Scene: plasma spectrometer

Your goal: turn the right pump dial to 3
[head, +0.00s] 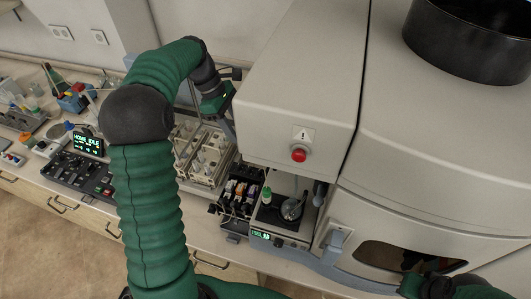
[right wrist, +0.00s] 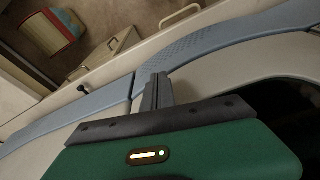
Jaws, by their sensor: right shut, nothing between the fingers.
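In the head view, a dark pump-like unit (head: 238,196) with coloured parts sits left of the spectrometer's open bay. My right gripper's green body (head: 432,286) is at the lower right edge, in front of the spectrometer. In the right wrist view its dark fingers (right wrist: 156,92) are shut and empty.
The large spectrometer (head: 430,130) fills the right side, with a red button (head: 299,155) on its front. A control panel (head: 85,165) with a green screen is farther left. Drawers line the bench front.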

